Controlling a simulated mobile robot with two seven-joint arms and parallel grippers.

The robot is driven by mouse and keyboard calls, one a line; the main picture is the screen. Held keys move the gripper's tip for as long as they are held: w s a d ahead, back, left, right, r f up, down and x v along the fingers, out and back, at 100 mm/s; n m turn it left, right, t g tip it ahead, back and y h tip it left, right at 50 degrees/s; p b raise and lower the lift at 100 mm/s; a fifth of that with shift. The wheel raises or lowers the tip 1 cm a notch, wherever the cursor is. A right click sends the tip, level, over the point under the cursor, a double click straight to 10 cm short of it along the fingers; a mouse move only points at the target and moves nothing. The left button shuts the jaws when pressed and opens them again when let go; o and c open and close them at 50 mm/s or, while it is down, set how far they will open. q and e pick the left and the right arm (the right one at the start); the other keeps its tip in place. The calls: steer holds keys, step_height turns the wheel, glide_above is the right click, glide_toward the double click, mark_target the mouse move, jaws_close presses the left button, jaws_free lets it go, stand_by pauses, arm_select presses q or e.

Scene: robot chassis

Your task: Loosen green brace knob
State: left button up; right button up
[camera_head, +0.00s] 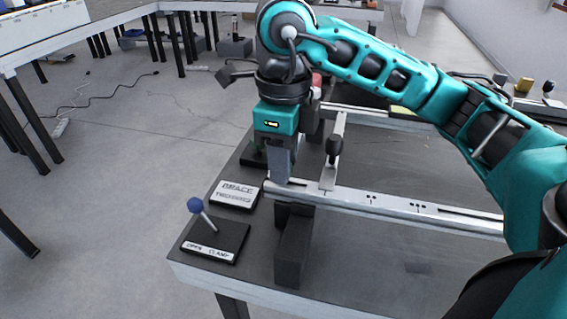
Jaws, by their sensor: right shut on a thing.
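My right gripper (279,178) points down over the left end of a long pale rail (360,200). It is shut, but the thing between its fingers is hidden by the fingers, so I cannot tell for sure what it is. No other green knob shows clearly. A plate lettered BRACE (235,194) lies left of the fingertips. My left gripper is not in view.
A blue-knobbed lever (196,206) stands on a dark plate labelled OPEN CLAMP at the near left corner of the workbench (380,265). A black knob (333,150) stands on a crossbar right of my gripper. Open floor lies to the left.

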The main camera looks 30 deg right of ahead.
steer(key=shift+n, duration=0.6)
steer(key=shift+b, duration=0.3)
steer(key=o, duration=1)
steer(key=shift+o, duration=0.2)
step_height(320, 180, up, 13)
steer(key=p, duration=0.5)
